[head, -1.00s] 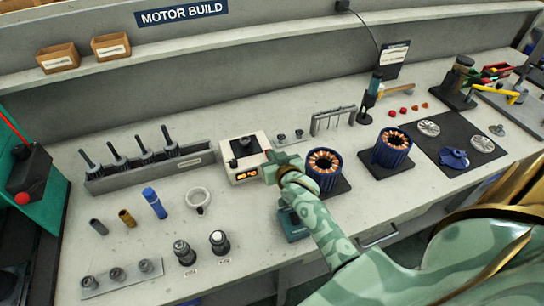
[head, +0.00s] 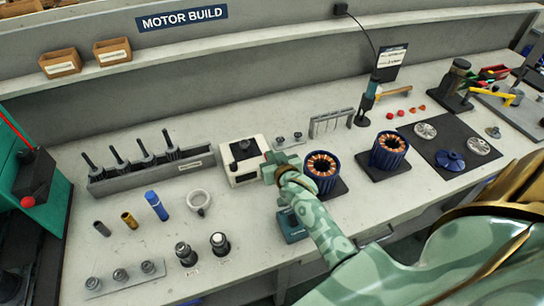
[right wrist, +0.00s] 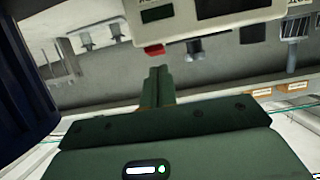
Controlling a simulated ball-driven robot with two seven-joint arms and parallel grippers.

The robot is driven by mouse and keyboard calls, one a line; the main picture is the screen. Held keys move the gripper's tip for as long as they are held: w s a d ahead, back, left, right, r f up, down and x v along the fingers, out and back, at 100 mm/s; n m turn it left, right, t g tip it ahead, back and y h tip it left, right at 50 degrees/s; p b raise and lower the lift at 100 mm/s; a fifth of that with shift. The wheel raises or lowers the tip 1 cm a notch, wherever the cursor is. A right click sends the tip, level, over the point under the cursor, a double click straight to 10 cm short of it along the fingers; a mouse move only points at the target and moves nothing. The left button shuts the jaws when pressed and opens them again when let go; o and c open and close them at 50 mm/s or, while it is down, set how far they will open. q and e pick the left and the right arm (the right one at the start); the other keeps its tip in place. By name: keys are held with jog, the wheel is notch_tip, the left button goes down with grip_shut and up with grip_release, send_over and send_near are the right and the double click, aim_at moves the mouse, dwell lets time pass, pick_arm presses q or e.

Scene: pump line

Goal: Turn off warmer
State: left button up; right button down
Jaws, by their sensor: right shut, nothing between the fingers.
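The warmer (head: 229,165) is a white box with a black top on the bench. Its front display is dark in the head view. In the right wrist view the warmer (right wrist: 215,25) appears upside down, with a dark display (right wrist: 157,14), a red switch (right wrist: 153,50) and a dark knob (right wrist: 194,51). My right gripper (head: 267,169) is at the warmer's front right corner. In the right wrist view its shut, empty fingers (right wrist: 158,72) point at the red switch, with a small gap showing in the picture. My left gripper is out of view.
A blue motor stator (head: 321,182) with copper windings stands close right of my right gripper, and a second stator (head: 389,162) stands beyond it. A rack of tools (head: 150,180) and a white ring (head: 198,198) are left of the warmer. The bench front is partly clear.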

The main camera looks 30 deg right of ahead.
notch_tip(320, 180, up, 5)
jog(key=p, duration=0.5)
jog(key=s+a, duration=0.2)
jog(key=s, duration=0.8)
jog(key=shift+s+a+f+p, duration=0.25)
jog(key=shift+f+p, duration=0.05)
jog(key=shift+p, duration=0.05)
